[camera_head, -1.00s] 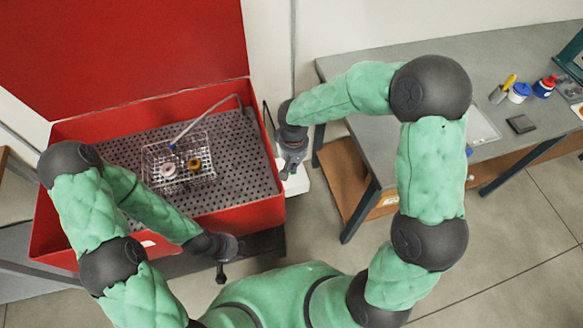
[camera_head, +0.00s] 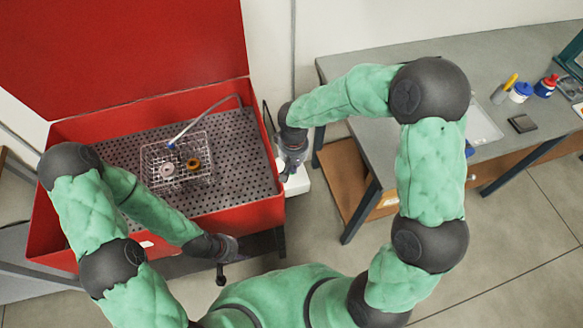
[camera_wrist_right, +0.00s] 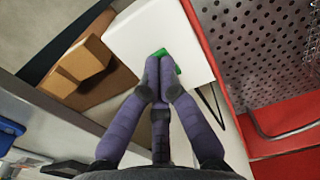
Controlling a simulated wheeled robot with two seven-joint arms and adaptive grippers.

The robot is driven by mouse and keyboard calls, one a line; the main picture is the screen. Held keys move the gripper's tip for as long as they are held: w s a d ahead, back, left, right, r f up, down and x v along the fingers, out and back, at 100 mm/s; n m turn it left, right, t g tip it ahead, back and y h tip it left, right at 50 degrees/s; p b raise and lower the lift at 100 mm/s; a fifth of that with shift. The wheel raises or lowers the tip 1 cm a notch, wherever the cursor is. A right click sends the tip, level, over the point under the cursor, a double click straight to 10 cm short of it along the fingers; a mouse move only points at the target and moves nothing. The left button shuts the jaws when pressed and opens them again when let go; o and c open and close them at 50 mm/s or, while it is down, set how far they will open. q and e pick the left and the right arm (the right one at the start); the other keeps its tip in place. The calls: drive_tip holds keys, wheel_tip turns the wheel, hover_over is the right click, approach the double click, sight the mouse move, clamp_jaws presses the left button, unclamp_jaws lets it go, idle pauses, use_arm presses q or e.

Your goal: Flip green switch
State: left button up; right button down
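The green switch (camera_wrist_right: 176,68) shows in the right wrist view on top of a white box (camera_wrist_right: 140,30), partly hidden behind my right fingertips. My right gripper (camera_wrist_right: 160,75) has its fingertips together, right over or against the switch; contact cannot be made out. In the head view my right gripper (camera_head: 288,172) is beside the red washer's right wall, above the white box (camera_head: 297,182), and the switch is hidden there. My left gripper (camera_head: 221,280) hangs in front of the washer, away from the box; its fingers are too small to judge.
The red parts washer (camera_head: 262,205) with raised lid holds a perforated tray and a wire basket (camera_head: 150,150) with a pink ring (camera_head: 167,169) and a brass ring (camera_head: 193,163). A grey workbench (camera_head: 400,150) with bottles stands right. Cardboard boxes (camera_wrist_right: 85,60) lie beside the white box.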

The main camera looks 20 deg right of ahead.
drive_tip(key=shift+f+b, duration=0.3)
drive_tip(key=shift+f, duration=0.1)
idle(0.3)
drive_tip(key=shift+r+p, duration=2.45)
drive_tip(key=shift+r, duration=1.1)
